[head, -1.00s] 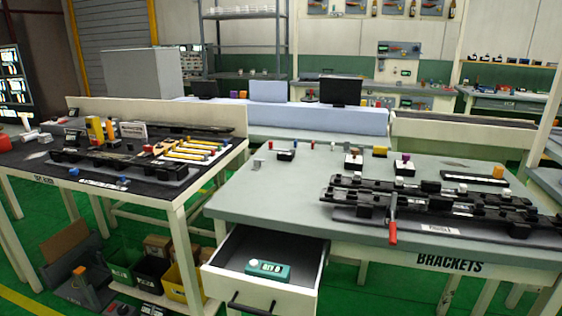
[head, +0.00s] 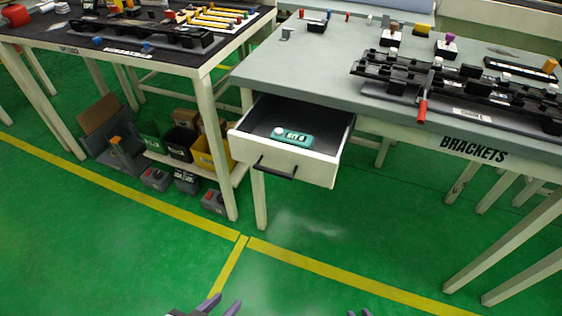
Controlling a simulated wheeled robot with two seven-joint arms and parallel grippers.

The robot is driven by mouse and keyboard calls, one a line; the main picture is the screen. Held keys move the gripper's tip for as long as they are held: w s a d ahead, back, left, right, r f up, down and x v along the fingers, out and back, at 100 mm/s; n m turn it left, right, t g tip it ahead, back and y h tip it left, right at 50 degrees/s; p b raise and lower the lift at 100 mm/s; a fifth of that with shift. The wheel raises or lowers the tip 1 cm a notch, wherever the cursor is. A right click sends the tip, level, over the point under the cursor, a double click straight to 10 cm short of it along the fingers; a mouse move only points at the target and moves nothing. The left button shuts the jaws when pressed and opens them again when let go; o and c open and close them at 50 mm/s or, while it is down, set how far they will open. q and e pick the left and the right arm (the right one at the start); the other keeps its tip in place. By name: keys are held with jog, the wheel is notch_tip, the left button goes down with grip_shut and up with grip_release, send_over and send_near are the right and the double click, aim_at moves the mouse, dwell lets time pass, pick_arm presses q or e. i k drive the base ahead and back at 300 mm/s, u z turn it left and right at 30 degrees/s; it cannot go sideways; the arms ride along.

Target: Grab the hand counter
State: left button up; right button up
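The hand counter (head: 292,137) is a small teal box with a white knob on its left end and a dark-on-white display. It lies inside the pulled-out drawer (head: 310,168) under the right workbench, near the drawer's front. My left gripper (head: 221,305) shows at the bottom edge with its two fingertips apart and nothing between them. My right gripper (head: 358,313) barely shows at the bottom edge, its two tips apart; the rest is cut off. Both grippers are well short of the drawer and touch nothing.
The right workbench (head: 300,62) carries black clip fixtures and a red-handled lever (head: 422,110). The drawer's black handle (head: 275,170) faces me. A left workbench (head: 190,66) stands beside it, with bins on a low shelf (head: 195,168). The green floor ahead is clear.

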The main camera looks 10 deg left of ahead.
aim_at(292, 138)
jog(key=k, duration=0.65)
jog(key=u, duration=0.45)
jog(key=i, duration=1.9)
jog(key=z, duration=0.95)
